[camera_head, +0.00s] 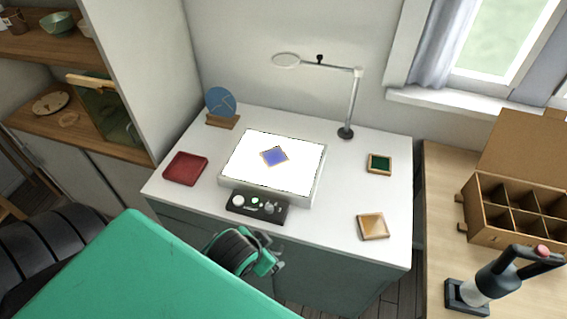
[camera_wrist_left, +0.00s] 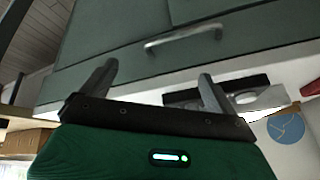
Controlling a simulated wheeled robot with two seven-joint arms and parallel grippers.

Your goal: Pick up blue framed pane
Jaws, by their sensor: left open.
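The blue framed pane (camera_head: 274,156) is a small blue square with a thin tan frame. It lies turned like a diamond on the bright white light panel (camera_head: 300,179) in the head view. My left gripper (camera_head: 272,262) is low in front of the white desk, below the panel's near edge and apart from the pane. In the left wrist view my left gripper (camera_wrist_left: 157,69) has its two fingers wide apart with nothing between them, facing the grey-green drawer front. The pane cannot be made out there. My right gripper is not in view.
A black control box (camera_head: 256,207) sits at the panel's near edge. A red tray (camera_head: 185,169), a blue disc (camera_head: 220,102) on a stand and a magnifier lamp (camera_head: 352,105) surround the panel. Green (camera_head: 379,163) and amber (camera_head: 373,226) framed panes lie at right. A divided box (camera_head: 515,205) stands beyond.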

